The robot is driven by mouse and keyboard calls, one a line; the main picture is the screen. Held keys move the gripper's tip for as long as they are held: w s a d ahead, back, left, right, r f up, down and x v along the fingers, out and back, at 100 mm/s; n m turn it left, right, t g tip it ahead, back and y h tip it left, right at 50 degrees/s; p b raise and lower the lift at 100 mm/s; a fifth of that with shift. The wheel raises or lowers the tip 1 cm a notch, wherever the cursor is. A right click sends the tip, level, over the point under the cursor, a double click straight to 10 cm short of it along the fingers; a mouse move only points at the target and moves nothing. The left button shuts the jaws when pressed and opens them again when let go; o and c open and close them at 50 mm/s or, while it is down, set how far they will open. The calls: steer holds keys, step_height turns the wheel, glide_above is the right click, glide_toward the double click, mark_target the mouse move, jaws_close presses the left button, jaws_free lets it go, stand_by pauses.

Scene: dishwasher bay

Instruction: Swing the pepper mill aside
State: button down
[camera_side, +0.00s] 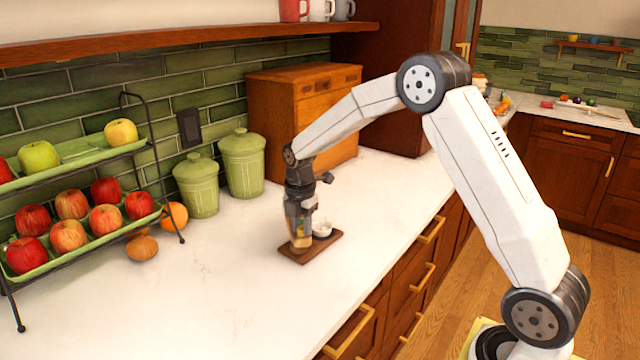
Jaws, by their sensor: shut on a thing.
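A pepper mill (299,242), small and tan-brown, stands upright at the left part of a small dark wooden board (298,256) on the white counter. My gripper (300,228) points straight down over the board and is shut on the mill. The fingers hide most of the mill's upper part. I cannot tell whether its base touches the board. A small white container (322,229) sits on the board just right of the mill, with a gap too small to judge.
Two green lidded canisters (197,188) (243,165) and a wooden bread box (305,105) stand behind. A two-tier fruit rack (153,172) is at left, with an orange (176,214) and an onion (142,248) near it. The counter (215,290) left and front of the board is clear.

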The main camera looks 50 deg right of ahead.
steer(key=n, duration=0.1)
steer(key=d+n, duration=0.1)
steer(key=n, duration=0.1)
steer(key=shift+s+d+n, duration=0.25)
steer(key=shift+s+n, duration=0.05)
steer(key=shift+s, duration=0.1)
steer(key=shift+s+d+n, duration=0.1)
steer(key=shift+d+n, duration=0.3)
steer(key=shift+n, duration=0.55)
steer(key=shift+s+d+n, duration=0.1)
steer(key=shift+d+n, duration=0.25)
steer(key=shift+n, duration=0.6)
steer(key=shift+w, duration=0.1)
steer(key=shift+c, duration=2.2)
jaws_free()
steer(key=shift+r, duration=0.15)
step_height(320, 180, up, 8)
steer(key=shift+f, duration=0.2)
steer(key=shift+a, duration=0.1)
